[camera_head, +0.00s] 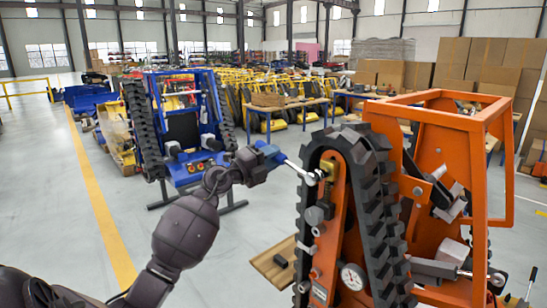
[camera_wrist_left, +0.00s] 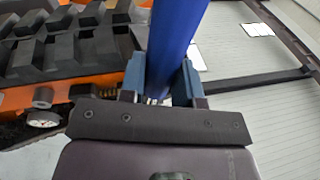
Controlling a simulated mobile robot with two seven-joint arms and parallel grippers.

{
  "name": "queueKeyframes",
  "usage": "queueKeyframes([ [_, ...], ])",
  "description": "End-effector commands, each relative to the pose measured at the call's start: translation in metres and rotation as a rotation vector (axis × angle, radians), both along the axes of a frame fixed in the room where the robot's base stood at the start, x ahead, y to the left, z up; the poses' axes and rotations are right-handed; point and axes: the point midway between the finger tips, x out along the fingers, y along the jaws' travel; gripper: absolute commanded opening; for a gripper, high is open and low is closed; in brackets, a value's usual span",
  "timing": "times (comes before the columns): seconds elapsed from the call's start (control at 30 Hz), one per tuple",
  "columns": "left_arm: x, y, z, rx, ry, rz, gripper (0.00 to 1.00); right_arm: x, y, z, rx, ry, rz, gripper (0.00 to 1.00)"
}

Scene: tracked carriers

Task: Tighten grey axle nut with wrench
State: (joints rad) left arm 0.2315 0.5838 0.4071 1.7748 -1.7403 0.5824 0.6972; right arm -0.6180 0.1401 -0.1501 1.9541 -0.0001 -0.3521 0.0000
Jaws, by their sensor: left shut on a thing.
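The wrench (camera_head: 295,167) has a blue handle and a bright metal shaft. My left gripper (camera_head: 266,152) is shut on the blue handle, which fills the space between the fingers in the left wrist view (camera_wrist_left: 177,38). The shaft points right and slightly down, and its head is at the upper end of the orange carrier's (camera_head: 335,225) track frame, beside a brass-coloured block (camera_head: 329,168). The grey axle nut cannot be made out clearly; the wrench head seems to cover it. Whether the head fits around the nut cannot be told. My right gripper is not in view.
A black rubber track (camera_head: 372,190) loops around the track frame close to the wrench. A pressure gauge (camera_head: 352,277) sits low on the frame. A wooden board (camera_head: 272,262) lies by the track. A blue tracked carrier (camera_head: 185,130) stands behind left.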

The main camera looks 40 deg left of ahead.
Motion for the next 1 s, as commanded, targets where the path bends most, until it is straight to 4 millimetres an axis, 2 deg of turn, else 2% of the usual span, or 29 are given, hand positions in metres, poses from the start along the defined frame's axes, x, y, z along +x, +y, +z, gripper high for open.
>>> queueKeyframes([
  [0.7,-0.028,0.004,0.001,0.001,-0.003,0.001,0.0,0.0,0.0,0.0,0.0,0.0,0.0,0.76],
  [1.0,-0.03,0.004,0.001,0.001,-0.002,0.0,0.0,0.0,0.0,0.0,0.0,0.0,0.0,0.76],
])
